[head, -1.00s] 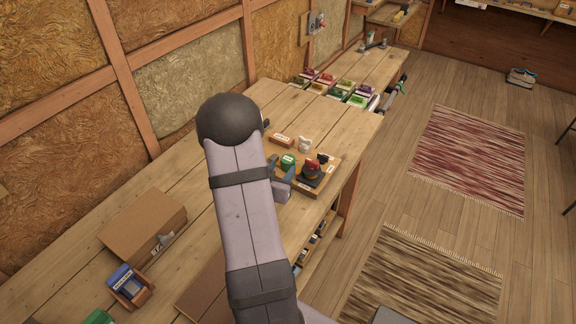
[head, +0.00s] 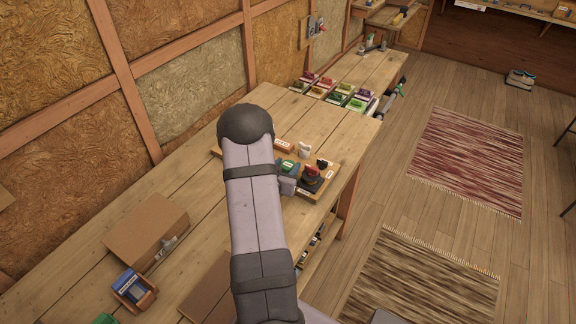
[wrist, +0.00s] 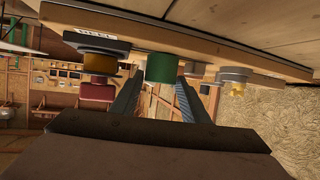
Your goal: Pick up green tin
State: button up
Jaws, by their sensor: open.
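The green tin (head: 289,164) stands on a wooden board (head: 318,195) on the bench. In the wrist view, which looks along a tilted scene, the green tin (wrist: 160,67) appears between the tips of the two fingers. My gripper (wrist: 160,85) is open, one finger on each side of the tin, with a gap in front of its palm. Whether the fingers touch the tin I cannot tell. In the head view my gripper (head: 288,177) is right at the tin and hides its lower part.
A dark and red item (head: 311,174) stands right of the tin, and a whitish item (head: 304,149) behind it. In the wrist view a yellow and red item (wrist: 97,80) is close to the left finger. Several coloured boxes (head: 335,90) sit farther back. A cardboard box (head: 146,228) is at left.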

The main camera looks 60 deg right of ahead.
aim_at(288, 164)
jog(key=shift+w+d+f, duration=0.15)
jog(key=shift+d+f, duration=0.15)
jog(key=shift+d, duration=0.35)
jog(key=c, duration=0.7)
jog(key=shift+r, duration=0.15)
jog(key=shift+r+b, duration=0.9)
jog(key=shift+r, duration=3.95)
